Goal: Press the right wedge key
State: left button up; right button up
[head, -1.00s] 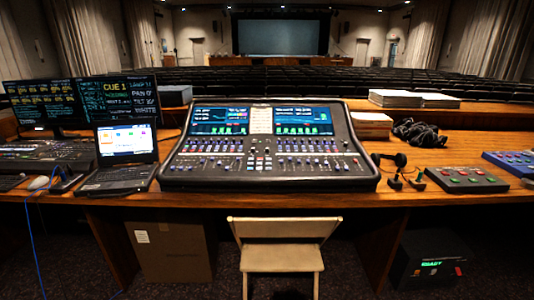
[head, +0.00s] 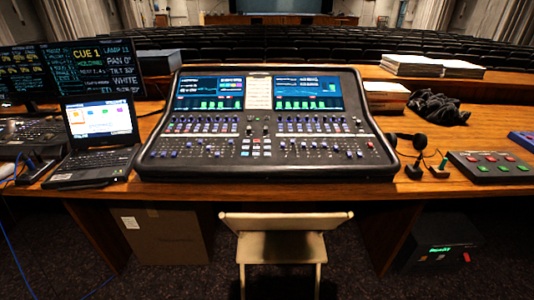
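The mixing desk (head: 265,176) sits on the wooden table, with two lit screens (head: 209,94) and (head: 307,94), and rows of small keys, knobs and faders below them. A small cluster of pale, blue and red keys (head: 256,147) lies in its lower middle. The keys are too small to read, so I cannot tell which is the right wedge key. Neither of my grippers is in view.
An open laptop (head: 100,125) stands left of the desk. To its right are a headset (head: 412,140), black cables (head: 437,107) and a button box (head: 490,166) with red and green buttons. A folding chair (head: 285,222) stands in front of the table.

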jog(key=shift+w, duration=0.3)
